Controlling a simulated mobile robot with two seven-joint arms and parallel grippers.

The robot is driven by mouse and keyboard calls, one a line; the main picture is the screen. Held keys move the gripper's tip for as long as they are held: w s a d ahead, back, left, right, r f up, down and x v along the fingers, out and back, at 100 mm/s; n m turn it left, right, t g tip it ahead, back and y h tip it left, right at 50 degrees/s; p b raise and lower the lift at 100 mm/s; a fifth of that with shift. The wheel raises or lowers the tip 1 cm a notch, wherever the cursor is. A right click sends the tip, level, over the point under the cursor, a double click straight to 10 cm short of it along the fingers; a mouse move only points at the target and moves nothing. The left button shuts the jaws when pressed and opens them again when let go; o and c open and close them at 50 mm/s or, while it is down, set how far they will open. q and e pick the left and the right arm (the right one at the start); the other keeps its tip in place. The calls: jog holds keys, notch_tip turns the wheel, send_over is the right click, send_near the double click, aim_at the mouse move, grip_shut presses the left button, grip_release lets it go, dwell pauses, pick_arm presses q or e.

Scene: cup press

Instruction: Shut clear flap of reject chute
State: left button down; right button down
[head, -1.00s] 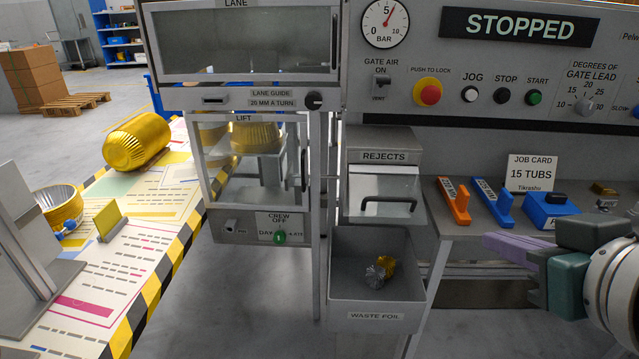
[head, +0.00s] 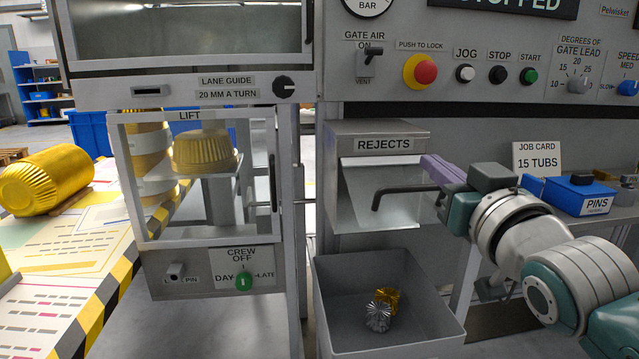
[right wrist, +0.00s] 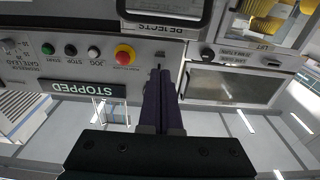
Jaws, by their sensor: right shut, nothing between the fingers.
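The reject chute's clear flap (head: 392,208) hangs below the REJECTS label (head: 384,144), with a dark bar handle (head: 376,196) on its front. It looks tilted, with a gap at its left side; how far open it is I cannot tell exactly. My right gripper (head: 428,164) is shut and empty, its purple fingers beside the upper right of the flap. Whether they touch it I cannot tell. In the right wrist view my gripper (right wrist: 161,72) points toward the upside-down label, with the dark handle (right wrist: 165,18) at the top edge. My left gripper is out of view.
A grey waste bin (head: 440,325) with crumpled gold and silver foil stands below the chute. The lift cage (head: 127,185) is to the left. Panel buttons and a red push-to-lock knob (head: 425,71) are above. A blue PINS box (head: 575,197) is at right.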

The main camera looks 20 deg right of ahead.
jog(key=w+f+b, duration=0.1)
jog(key=w, duration=0.1)
jog(key=w+d+f+b, duration=0.1)
jog(key=w+f, duration=0.1)
jog(key=shift+f, duration=0.25)
dwell(0.3)
